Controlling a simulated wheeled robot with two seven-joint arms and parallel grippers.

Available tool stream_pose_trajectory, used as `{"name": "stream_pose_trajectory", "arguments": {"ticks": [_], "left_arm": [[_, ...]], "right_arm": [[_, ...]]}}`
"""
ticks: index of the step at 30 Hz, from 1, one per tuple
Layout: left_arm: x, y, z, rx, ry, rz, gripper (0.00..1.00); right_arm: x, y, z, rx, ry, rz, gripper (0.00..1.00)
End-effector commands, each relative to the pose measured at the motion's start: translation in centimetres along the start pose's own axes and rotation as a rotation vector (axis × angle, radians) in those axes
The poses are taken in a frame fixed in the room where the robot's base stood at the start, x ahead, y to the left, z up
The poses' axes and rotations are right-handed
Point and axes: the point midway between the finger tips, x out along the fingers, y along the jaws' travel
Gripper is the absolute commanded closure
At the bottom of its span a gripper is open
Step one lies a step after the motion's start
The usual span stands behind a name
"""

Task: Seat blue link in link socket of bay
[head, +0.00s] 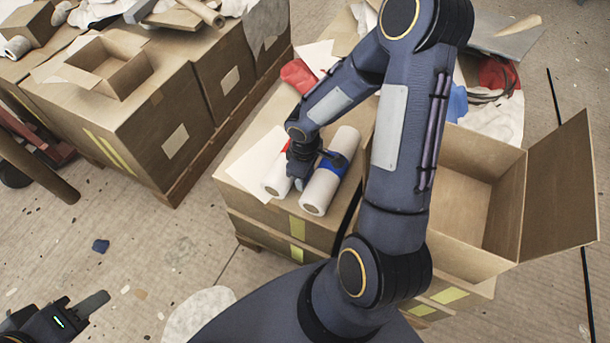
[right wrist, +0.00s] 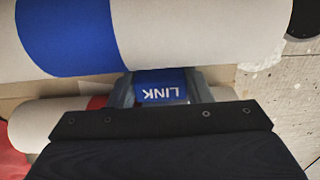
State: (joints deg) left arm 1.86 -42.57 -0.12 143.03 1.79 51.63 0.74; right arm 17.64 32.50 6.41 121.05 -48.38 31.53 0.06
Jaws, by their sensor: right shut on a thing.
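The blue link (right wrist: 160,87), with "LINK" on it upside down, is between the two fingers of my right gripper (right wrist: 161,80) in the right wrist view. My right gripper is shut on it. A white roll with a blue band (right wrist: 190,38) lies just beyond the fingertips; in the head view this roll (head: 318,191) lies on a carton. A second white roll (head: 276,180) lies beside it, and my right gripper (head: 299,182) is down between them. I cannot make out the link socket. My left gripper (head: 88,304) is at the lower left, away from the rolls, its jaw opening unclear.
The carton (head: 270,208) under the rolls has a bare front strip. An open carton (head: 475,190) with a raised flap stands to its right. Cartons with a small open box (head: 108,68) stand at upper left. A blue scrap (head: 101,245) lies on the floor.

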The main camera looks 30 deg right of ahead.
Motion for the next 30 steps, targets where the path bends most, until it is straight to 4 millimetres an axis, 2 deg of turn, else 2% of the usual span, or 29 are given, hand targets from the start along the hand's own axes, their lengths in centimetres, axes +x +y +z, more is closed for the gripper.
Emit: {"name": "stream_pose_trajectory", "arguments": {"ticks": [11,12,16,25,30], "left_arm": [[0.5,-0.2,0.2,0.0,0.0,0.0,0.64],[0.3,-0.1,0.1,0.0,0.0,0.0,0.64],[0.3,-0.1,0.1,0.0,0.0,0.0,0.64],[0.1,-0.1,0.1,0.0,0.0,0.0,0.64],[-0.7,0.3,-0.4,0.0,0.0,0.0,0.64]], "right_arm": [[0.6,0.0,0.0,0.001,0.001,0.001,0.81],[0.4,0.0,0.0,0.001,0.001,0.001,0.5],[0.4,0.0,0.0,0.001,0.001,0.001,0.33],[0.2,0.0,0.0,0.001,0.001,0.001,0.33],[-1.8,0.1,-0.1,0.002,0.005,0.004,0.33]]}}
